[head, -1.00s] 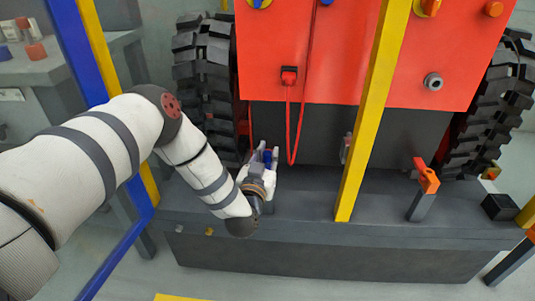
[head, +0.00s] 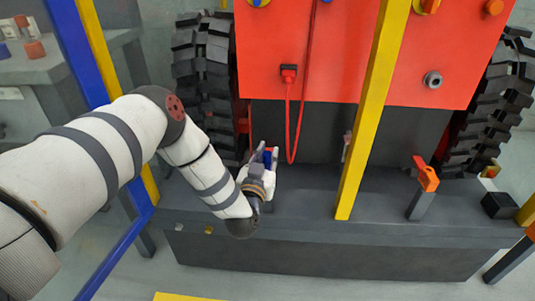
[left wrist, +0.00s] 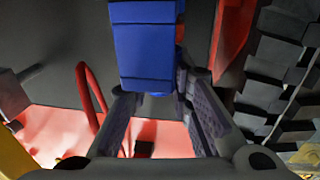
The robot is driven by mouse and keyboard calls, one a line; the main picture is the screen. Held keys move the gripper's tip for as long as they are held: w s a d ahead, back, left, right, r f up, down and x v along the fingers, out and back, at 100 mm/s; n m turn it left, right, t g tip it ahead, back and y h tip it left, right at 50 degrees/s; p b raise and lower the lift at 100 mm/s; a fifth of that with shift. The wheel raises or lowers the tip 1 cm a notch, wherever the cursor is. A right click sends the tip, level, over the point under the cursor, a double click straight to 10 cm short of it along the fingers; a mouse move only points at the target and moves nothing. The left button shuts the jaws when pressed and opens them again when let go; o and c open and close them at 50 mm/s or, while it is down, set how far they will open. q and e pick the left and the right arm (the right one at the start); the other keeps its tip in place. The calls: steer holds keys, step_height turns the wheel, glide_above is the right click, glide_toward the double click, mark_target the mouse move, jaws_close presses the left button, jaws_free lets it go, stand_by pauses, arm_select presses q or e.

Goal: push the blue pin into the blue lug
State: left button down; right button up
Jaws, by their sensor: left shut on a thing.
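My left gripper (head: 268,157) is at the low dark front of the red machine, above the grey ledge. It is shut on a blue block-like piece, which I take to be the blue pin (left wrist: 145,45). In the left wrist view the piece fills the top middle, between the two grey fingers (left wrist: 165,98), with a small rounded blue part at its lower end. In the head view only a small patch of blue shows between the fingers. I cannot make out the blue lug separately; the gripper and piece may hide it. My right gripper is not in view.
A yellow upright post (head: 370,110) stands right of the gripper. A red cable (head: 290,130) hangs from the red panel (head: 340,60) just behind it. An orange piece sits on a grey post (head: 420,205) at the right. The ledge (head: 300,228) is clear nearby.

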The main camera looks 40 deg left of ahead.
arm_select(q)
steer(key=shift+f, duration=0.15)
steer(key=c, duration=1.4)
jaws_free()
steer(key=shift+o, duration=0.2)
